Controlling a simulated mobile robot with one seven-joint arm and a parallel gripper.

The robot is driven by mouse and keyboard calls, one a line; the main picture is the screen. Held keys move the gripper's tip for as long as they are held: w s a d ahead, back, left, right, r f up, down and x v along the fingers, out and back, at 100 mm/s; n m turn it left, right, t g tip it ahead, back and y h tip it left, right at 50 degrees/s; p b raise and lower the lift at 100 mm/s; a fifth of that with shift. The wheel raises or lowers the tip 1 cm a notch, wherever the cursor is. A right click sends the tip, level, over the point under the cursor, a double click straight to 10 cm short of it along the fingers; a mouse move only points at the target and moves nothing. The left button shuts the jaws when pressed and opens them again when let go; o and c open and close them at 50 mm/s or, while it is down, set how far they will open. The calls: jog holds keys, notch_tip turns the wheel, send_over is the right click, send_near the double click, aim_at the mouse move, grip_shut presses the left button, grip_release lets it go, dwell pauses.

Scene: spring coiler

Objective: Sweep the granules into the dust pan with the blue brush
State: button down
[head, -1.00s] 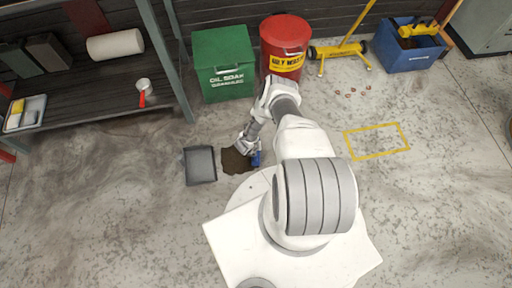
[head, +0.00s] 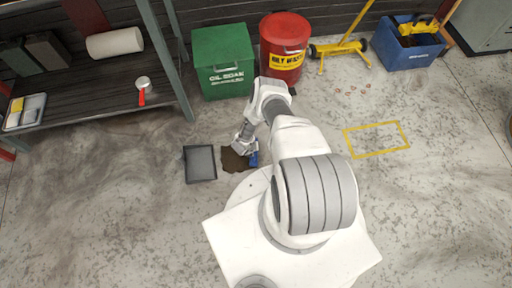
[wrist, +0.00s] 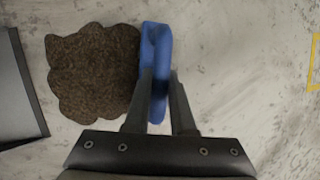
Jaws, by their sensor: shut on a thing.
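The granules (head: 234,161) lie in a dark brown patch on the concrete floor, and they also show in the wrist view (wrist: 92,75). The dark grey dust pan (head: 200,164) lies flat on the floor left of the patch, with a narrow gap between; its edge shows at the left of the wrist view (wrist: 15,90). My gripper (wrist: 161,80) is shut on the blue brush (wrist: 155,45), which is at the right edge of the granules. In the head view the brush (head: 253,159) is partly hidden by my wrist. I cannot tell whether its bristles touch the floor.
A green oil-soak bin (head: 223,62) and a red oily-waste can (head: 285,45) stand behind. A shelf (head: 90,100) is at the left, with a red-handled scoop (head: 142,92). A blue crate (head: 408,52) is at the back right.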

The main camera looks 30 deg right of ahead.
jog(key=shift+w+a+f, duration=0.1)
jog(key=shift+w+a, duration=0.15)
jog(key=shift+a, duration=0.7)
jog(key=shift+w+a+r, duration=0.1)
jog(key=shift+w+a, duration=0.2)
jog(key=shift+a, duration=0.7)
jog(key=shift+w+a+f, duration=0.1)
jog(key=shift+w+a, duration=0.15)
jog(key=shift+a, duration=0.7)
jog(key=shift+w+a, duration=0.6)
jog(key=shift+a, duration=1.35)
jog(key=shift+w+a, duration=0.55)
jog(key=shift+a, duration=1.4)
jog(key=shift+w+a, duration=0.6)
jog(key=shift+a, duration=1.35)
notch_tip(320, 180, up, 8)
jog(key=d+p, duration=0.2)
jog(key=p, duration=0.6)
jog(key=shift+s, duration=0.3)
